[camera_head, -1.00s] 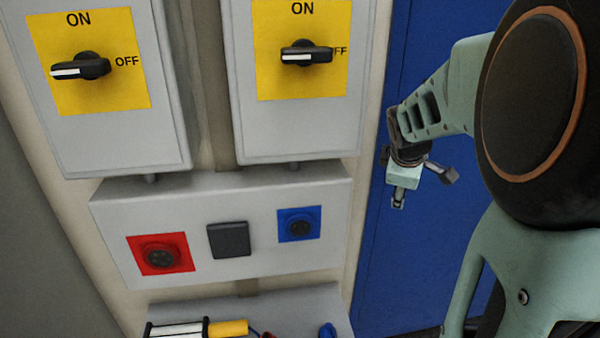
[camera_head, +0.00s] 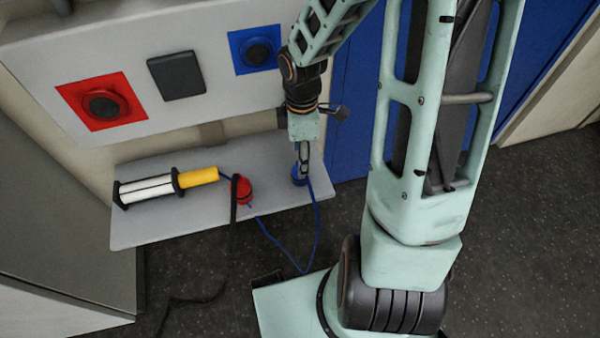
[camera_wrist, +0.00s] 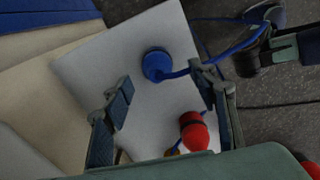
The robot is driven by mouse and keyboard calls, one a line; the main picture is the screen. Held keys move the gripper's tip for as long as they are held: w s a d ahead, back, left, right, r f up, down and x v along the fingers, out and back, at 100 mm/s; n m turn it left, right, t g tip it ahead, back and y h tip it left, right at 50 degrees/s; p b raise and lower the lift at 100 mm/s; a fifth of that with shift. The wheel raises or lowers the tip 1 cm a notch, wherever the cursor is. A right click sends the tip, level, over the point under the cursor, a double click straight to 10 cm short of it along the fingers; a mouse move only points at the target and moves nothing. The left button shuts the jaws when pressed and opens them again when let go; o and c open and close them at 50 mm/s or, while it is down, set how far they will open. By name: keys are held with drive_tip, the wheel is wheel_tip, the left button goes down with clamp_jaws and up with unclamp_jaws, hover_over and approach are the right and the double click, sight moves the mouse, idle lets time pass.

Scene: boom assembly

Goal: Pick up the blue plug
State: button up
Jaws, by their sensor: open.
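The blue plug (camera_head: 297,180) stands near the right end of the grey shelf (camera_head: 150,230), with a blue cable coming from it. My gripper (camera_head: 303,166) points down at the plug from above and partly covers it in the head view. In the wrist view the blue plug (camera_wrist: 156,66) lies beyond the two spread fingertips, roughly in line with the gap between them. The gripper (camera_wrist: 162,88) is open with nothing between its fingers. Clear shelf surface shows between the fingers and the plug in that view.
A red plug (camera_head: 241,191) with a dark cable and a yellow-ended work lamp (camera_head: 160,186) lie left on the shelf. Above are a blue socket (camera_head: 256,50), a dark square cover (camera_head: 176,75) and a red socket (camera_head: 101,104). The blue cable loops over the shelf's front edge.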

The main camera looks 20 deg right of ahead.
drive_tip(key=f+b, duration=0.1)
drive_tip(key=f, duration=0.1)
drive_tip(key=f+b, duration=0.1)
drive_tip(key=f, duration=0.2)
drive_tip(key=f+b, duration=0.1)
drive_tip(key=f, duration=0.1)
drive_tip(key=shift+w+a+f+b, duration=0.15)
drive_tip(key=shift+w+f+b, duration=0.15)
drive_tip(key=shift+b, duration=0.1)
drive_tip(key=shift+r, duration=0.15)
drive_tip(key=shift+c, duration=0.4)
clamp_jaws()
drive_tip(key=shift+r, duration=0.15)
